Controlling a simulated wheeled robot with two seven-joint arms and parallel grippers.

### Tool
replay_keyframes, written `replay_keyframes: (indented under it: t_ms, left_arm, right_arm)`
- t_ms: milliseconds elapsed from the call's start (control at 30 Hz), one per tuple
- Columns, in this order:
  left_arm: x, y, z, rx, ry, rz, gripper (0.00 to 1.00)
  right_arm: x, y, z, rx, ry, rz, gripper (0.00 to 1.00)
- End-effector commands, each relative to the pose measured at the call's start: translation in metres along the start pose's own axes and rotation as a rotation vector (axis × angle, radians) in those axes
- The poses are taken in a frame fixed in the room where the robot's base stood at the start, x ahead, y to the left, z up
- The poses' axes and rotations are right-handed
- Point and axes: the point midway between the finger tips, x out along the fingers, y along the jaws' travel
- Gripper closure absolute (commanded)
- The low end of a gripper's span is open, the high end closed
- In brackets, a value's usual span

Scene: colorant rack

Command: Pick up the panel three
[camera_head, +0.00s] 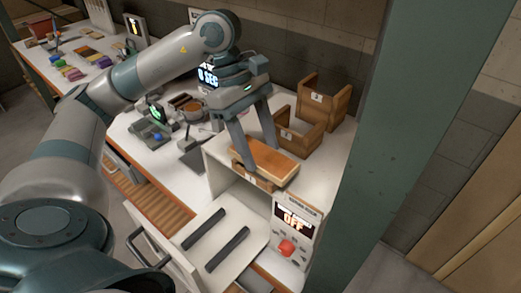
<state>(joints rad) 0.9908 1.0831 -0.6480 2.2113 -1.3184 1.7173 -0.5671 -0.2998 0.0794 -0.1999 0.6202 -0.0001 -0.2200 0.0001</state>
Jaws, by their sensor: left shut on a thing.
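My left gripper (262,158) reaches down from above with its fingers on either side of an orange-brown wooden panel (265,163). It is shut on this panel, which is at the top of a small wooden holder (253,182) at the front of the white shelf. I cannot tell whether the panel is clear of the holder, and its number is not readable. Behind it stand two more wooden holders, one labelled 2 (299,138) and a taller one labelled 3 (322,103). My right gripper is not in view.
A white device (294,229) with a red knob and an "OFF" display stands below the shelf. Two dark bars (203,229) lie on a white surface at front. A green post (387,130) rises close on the right. Small equipment (158,128) crowds the counter left of the shelf.

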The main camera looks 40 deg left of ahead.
Motion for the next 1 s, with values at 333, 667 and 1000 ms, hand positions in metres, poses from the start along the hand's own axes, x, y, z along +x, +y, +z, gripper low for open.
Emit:
replay_keyframes:
  t_ms: [333, 667, 1000]
  left_arm:
    - [-0.017, 0.001, 0.007, 0.003, -0.002, 0.004, 0.74]
    - [-0.042, -0.017, 0.047, 0.010, -0.002, 0.005, 0.74]
    - [-0.056, -0.050, 0.102, 0.007, -0.001, 0.003, 0.74]
  right_arm:
    - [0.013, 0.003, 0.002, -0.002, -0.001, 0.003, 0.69]
    - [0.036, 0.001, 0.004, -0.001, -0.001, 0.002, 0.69]
    - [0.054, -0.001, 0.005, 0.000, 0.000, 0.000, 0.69]
